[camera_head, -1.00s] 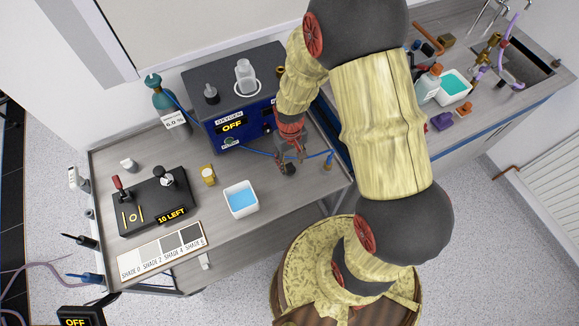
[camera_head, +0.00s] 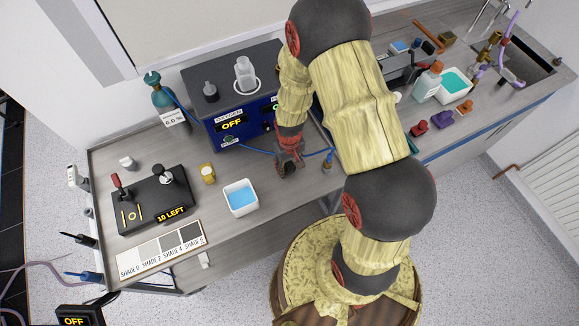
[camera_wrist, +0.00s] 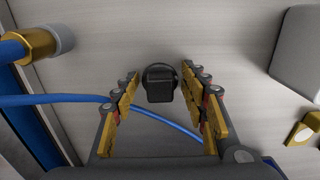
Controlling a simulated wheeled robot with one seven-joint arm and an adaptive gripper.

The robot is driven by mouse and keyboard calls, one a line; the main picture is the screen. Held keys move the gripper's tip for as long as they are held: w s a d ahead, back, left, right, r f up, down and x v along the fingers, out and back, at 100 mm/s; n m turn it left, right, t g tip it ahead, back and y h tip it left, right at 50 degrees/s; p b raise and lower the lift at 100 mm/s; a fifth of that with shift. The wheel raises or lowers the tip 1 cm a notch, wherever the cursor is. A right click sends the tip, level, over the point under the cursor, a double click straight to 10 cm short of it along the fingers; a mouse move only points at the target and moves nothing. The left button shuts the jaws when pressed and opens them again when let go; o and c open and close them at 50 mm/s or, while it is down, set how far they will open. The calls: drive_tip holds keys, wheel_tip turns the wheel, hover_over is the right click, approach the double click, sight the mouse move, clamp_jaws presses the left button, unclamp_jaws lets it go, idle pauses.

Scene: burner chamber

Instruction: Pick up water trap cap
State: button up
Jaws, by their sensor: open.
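A small black cap-like piece (camera_wrist: 160,84), which I take to be the water trap cap, sits on the grey bench top in the wrist view. My gripper (camera_wrist: 160,74) is open, with one finger on each side of the piece and a gap visible on both sides. I cannot tell how far above the bench the fingertips are. In the head view my gripper (camera_head: 287,170) points down at the bench in front of the blue oxygen unit (camera_head: 240,124). It hides the black piece there.
A white tub of blue liquid (camera_head: 240,197) and a yellow brass piece (camera_head: 208,173) stand left of my gripper. A black box marked "10 LEFT" (camera_head: 152,199) is farther left.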

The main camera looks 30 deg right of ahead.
sight(290, 164)
drive_tip(key=shift+c, duration=0.9)
drive_tip(key=c, duration=0.4)
drive_tip(key=shift+c, duration=0.4)
drive_tip(key=shift+r, duration=0.1)
drive_tip(key=shift+r, duration=0.45)
wheel_tip(290, 164, up, 3)
drive_tip(key=shift+s+f, duration=0.1)
drive_tip(key=s+r, duration=0.4)
drive_tip(key=s, duration=0.3)
drive_tip(key=s+a+r+p, duration=0.1)
drive_tip(key=s+r, duration=0.4)
drive_tip(key=s, duration=0.1)
drive_tip(key=shift+s+p, duration=0.3)
drive_tip(key=shift+s, duration=0.1)
